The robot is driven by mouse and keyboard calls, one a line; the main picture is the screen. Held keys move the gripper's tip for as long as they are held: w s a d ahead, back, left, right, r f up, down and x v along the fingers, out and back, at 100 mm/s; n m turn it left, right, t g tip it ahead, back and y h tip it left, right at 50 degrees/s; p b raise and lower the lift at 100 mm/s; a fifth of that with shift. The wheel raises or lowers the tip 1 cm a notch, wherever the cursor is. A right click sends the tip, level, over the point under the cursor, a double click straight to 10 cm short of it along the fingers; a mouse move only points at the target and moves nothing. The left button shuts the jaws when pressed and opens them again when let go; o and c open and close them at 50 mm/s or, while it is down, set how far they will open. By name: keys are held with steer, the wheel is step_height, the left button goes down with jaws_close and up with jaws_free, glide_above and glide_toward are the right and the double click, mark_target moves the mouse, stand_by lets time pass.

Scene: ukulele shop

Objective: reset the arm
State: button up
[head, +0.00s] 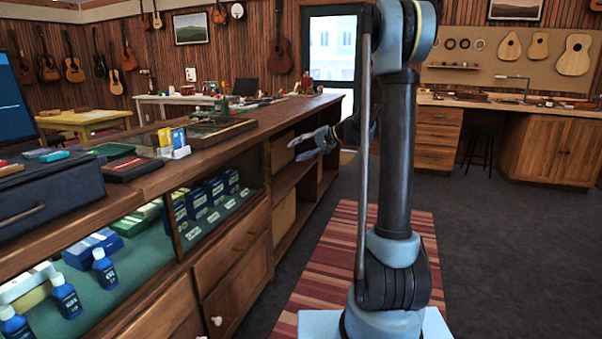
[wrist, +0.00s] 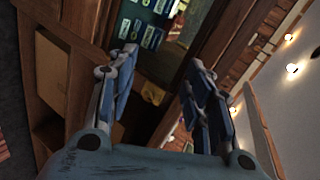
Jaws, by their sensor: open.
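My gripper (head: 314,143) shows in the head view left of my arm column, in front of the open shelves of the long counter. Its two fingers are spread apart with nothing between them. In the wrist view my gripper (wrist: 160,95) is also open and empty, with the counter's shelving and glass case behind it. My arm stands upright in the middle of the head view and hides part of the room behind it.
The long wooden counter (head: 245,124) with a glass display case (head: 150,235) runs along the left. A striped rug (head: 325,262) lies under my base. A workbench (head: 520,105) and a stool (head: 482,142) stand at the back right. The grey floor (head: 500,240) on the right is clear.

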steer(key=s+d+f+n+g+h, duration=0.1)
steer(key=s+d+f+h, duration=0.2)
steer(key=s, duration=0.8)
steer(key=s+d+f+h, duration=0.25)
steer(key=s+d, duration=0.25)
steer(key=s, duration=0.7)
steer(key=s+d+f+n+g+h, duration=0.1)
steer(key=s+d+f+h, duration=0.2)
steer(key=s, duration=0.8)
steer(key=s+d+f+h, duration=0.3)
steer(key=s+d+f, duration=0.3)
steer(key=s, duration=0.5)
steer(key=d, duration=0.2)
steer(key=shift+s+d, duration=0.25)
steer(key=shift+d, duration=0.05)
steer(key=shift+f+h, duration=0.1)
steer(key=shift+h, duration=0.15)
